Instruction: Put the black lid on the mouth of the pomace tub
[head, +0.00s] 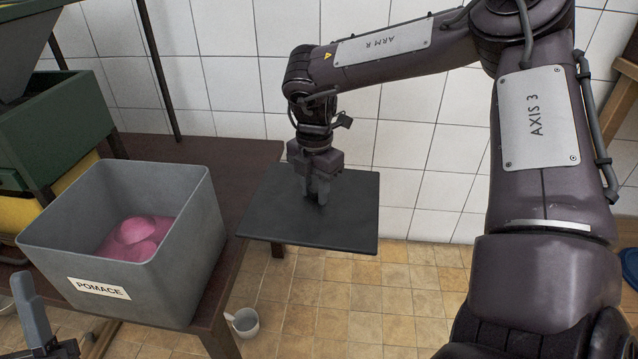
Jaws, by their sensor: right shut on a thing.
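The pomace tub (160,285) is a grey open box with a white POMACE label, at the left on a dark brown table. Its mouth is uncovered, and pink contents show inside. The black lid (345,222) is a flat square plate, held roughly level to the right of the tub and apart from it. My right gripper (318,193) points down and is shut on a grip at the middle of the lid; the fingers hide most of that grip. My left gripper (45,325) shows only in part at the bottom left corner, in front of the tub; its opening cannot be made out.
The brown table (245,165) ends just right of the tub. A green and yellow machine (60,125) stands close behind the tub at the left. A small white cup (244,322) is low near the table leg. A blue round thing (630,265) shows at the far right. Tiled wall behind.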

